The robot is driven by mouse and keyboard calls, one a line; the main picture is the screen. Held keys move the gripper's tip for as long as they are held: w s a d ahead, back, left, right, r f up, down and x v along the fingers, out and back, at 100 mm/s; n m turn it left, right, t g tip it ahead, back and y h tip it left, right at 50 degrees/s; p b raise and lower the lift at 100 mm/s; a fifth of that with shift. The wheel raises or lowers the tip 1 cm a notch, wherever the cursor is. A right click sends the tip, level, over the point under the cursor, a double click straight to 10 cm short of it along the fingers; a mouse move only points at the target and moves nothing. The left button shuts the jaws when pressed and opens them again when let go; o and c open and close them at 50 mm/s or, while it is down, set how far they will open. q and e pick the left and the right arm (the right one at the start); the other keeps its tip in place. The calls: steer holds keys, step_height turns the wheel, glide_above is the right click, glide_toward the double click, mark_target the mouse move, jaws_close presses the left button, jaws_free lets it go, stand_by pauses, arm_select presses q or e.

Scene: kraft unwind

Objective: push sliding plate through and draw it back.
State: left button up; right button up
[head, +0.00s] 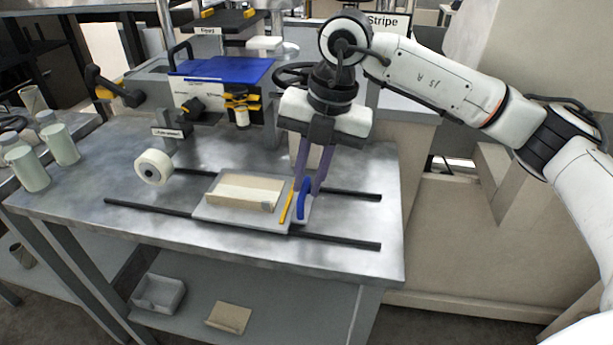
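The sliding plate (240,218) is a flat grey plate lying between two dark rails on the metal table. A shallow cream block or tray (240,191) sits on it. At its right end are a yellow strip (286,206) and an upright blue handle (302,201). My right gripper (307,188) points down at this end, its two purplish fingers on either side of the blue handle. Whether the fingers press on the handle cannot be told. My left gripper is out of view.
The dark front rail (175,216) and rear rail (350,195) run left to right past the plate. A white roll (154,167) stands behind their left part. A machine with a blue top (222,69) stands behind. Pale cylinders (61,145) stand at left.

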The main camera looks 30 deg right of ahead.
steer(key=shift+o, duration=1.3)
steer(key=shift+s+d, duration=0.1)
steer(key=shift+d, duration=0.05)
steer(key=shift+r, duration=0.2)
step_height(320, 180, up, 10)
steer(key=s+d, duration=0.1)
steer(key=shift+d, duration=0.2)
steer(key=shift+s+f, duration=0.1)
steer(key=shift+f, duration=0.05)
